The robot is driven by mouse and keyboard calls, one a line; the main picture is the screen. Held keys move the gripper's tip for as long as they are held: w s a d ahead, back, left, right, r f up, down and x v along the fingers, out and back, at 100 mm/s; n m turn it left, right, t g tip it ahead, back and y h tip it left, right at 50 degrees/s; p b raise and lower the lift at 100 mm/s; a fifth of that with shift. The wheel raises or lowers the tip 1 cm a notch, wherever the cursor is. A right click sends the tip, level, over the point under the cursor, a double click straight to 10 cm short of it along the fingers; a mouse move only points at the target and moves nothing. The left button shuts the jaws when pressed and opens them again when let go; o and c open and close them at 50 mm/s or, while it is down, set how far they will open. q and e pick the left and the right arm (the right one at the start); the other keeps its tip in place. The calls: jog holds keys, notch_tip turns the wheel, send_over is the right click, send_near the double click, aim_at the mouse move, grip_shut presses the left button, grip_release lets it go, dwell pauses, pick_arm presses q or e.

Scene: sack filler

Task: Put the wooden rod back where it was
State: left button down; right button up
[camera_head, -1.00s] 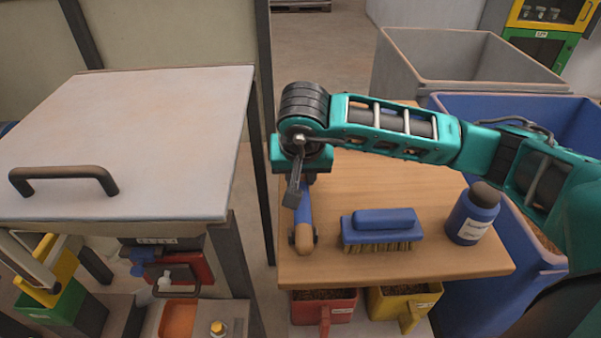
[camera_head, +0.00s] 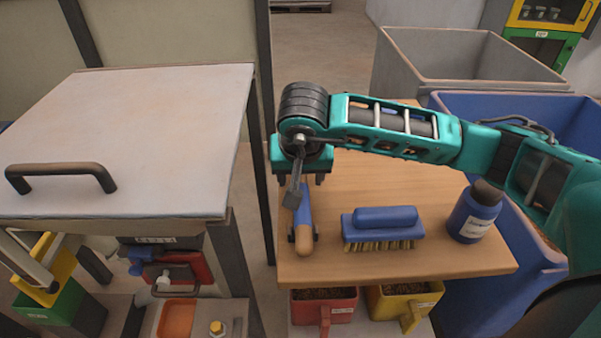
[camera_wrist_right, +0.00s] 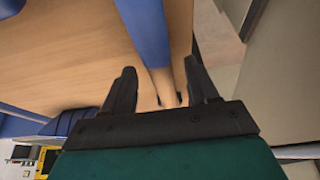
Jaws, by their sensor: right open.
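The wooden rod (camera_head: 304,243) has a pale wooden end and a blue section. It lies near the left edge of the wooden table, its near end between two small dark pegs. In the right wrist view the rod (camera_wrist_right: 162,84) runs between the fingers, with dark pegs beside it. My right gripper (camera_head: 300,183) is above the rod's far part, partly hidden by its own wrist. In the wrist view the right gripper (camera_wrist_right: 161,70) is open, one finger on each side of the rod. The rod's far end is hidden under the arm in the head view. My left gripper is not in view.
A blue brush (camera_head: 383,229) and a blue bottle (camera_head: 474,213) stand on the wooden table (camera_head: 400,263) right of the rod. A white-topped bench (camera_head: 130,135) is at left across a gap. Red (camera_head: 324,309) and yellow (camera_head: 402,304) bins sit below the table's front edge.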

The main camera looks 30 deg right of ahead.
jog(key=shift+r+p, duration=0.35)
jog(key=shift+r, duration=0.1)
pick_arm(q)
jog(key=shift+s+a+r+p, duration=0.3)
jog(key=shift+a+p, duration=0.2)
jog(key=shift+p, duration=0.2)
pick_arm(e)
jog(key=v, duration=1.2)
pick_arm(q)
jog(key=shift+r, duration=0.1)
